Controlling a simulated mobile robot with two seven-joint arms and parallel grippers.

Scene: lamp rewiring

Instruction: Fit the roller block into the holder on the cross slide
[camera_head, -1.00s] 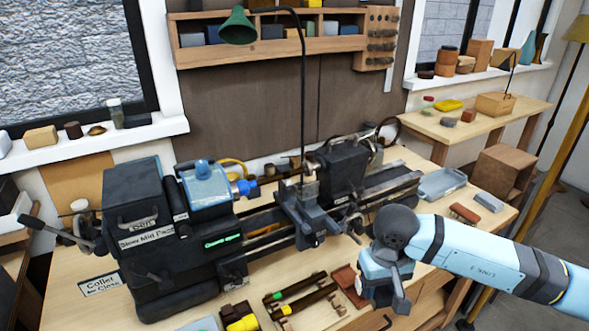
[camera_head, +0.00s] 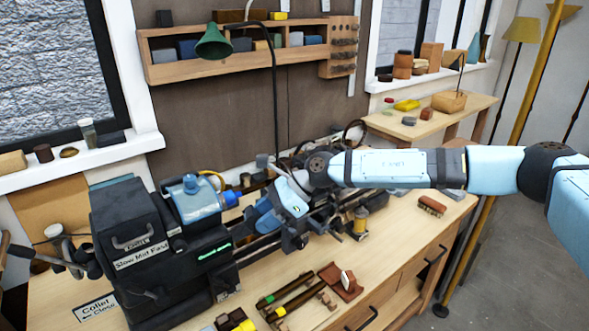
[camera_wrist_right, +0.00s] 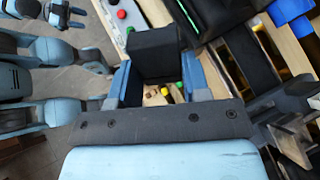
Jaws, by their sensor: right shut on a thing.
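The roller block shows as a dark block (camera_wrist_right: 155,52) in the right wrist view, between the two blue fingers of my right gripper (camera_wrist_right: 157,82). The gripper is shut on it. In the head view my right gripper (camera_head: 263,216) is above the lathe bed around the cross slide (camera_head: 293,238). The block is mostly hidden there by the fingers and wrist. The holder is hidden behind the gripper, so I cannot tell how far the block is from it. A light-blue arm with what looks like my left gripper (camera_wrist_right: 66,14) shows in the right wrist view; its opening is unclear.
The black lathe headstock (camera_head: 150,245) with a blue-topped unit (camera_head: 200,198) stands left of the gripper. A brush (camera_head: 432,206) lies farther right. The bench front right is clear.

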